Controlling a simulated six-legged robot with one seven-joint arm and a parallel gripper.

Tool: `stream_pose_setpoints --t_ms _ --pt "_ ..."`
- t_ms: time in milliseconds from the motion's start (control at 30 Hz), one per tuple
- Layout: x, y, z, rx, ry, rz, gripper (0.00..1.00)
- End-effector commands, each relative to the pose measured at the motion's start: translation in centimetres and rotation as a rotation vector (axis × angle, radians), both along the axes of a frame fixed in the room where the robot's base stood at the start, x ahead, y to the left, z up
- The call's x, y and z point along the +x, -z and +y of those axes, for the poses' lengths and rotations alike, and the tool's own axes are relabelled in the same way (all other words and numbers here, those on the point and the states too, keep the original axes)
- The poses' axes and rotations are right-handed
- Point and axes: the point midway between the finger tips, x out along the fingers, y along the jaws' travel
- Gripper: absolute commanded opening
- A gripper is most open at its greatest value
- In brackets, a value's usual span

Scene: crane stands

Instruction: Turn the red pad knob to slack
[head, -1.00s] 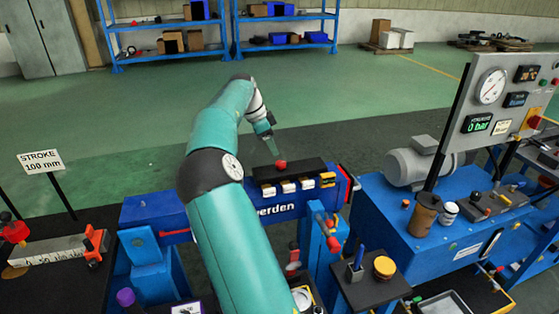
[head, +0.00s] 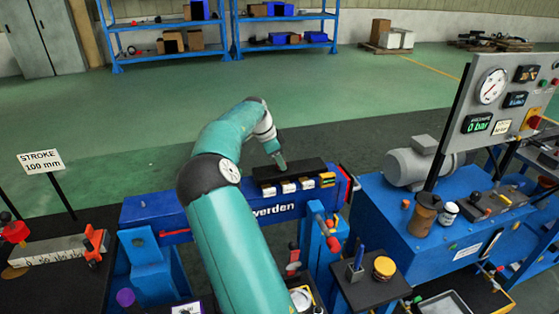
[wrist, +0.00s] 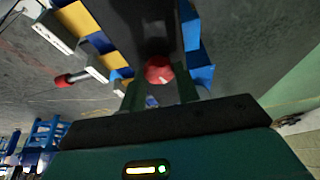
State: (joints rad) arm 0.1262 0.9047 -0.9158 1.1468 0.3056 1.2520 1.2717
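The red pad knob (wrist: 158,69) shows in the wrist view as a round red ball on a dark surface. It appears between the two green fingers of my gripper (wrist: 160,88), which stand apart with a gap between them. Whether either finger touches the knob I cannot tell. In the head view my gripper (head: 281,164) points down over the black-topped block (head: 311,170) on the blue machine. It hides the knob there.
White and yellow blocks (head: 289,188) line the near side of the black top. Red-tipped levers (head: 333,243) stand in front at the right. The motor (head: 420,160) and gauge panel (head: 490,87) are further right. A stroke sign (head: 41,161) stands at the left.

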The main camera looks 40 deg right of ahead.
Motion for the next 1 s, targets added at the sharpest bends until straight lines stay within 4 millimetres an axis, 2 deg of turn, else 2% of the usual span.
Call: stream_pose_setpoints --t_ms 467,667,1000 --pt "-0.04 -0.09 0.07 0.001 -0.082 -0.001 0.09" --pt "-0.1 -0.18 0.08 0.001 -0.213 -0.004 0.09" --pt "-0.28 -0.14 0.09 0.001 -0.525 -0.004 0.09"
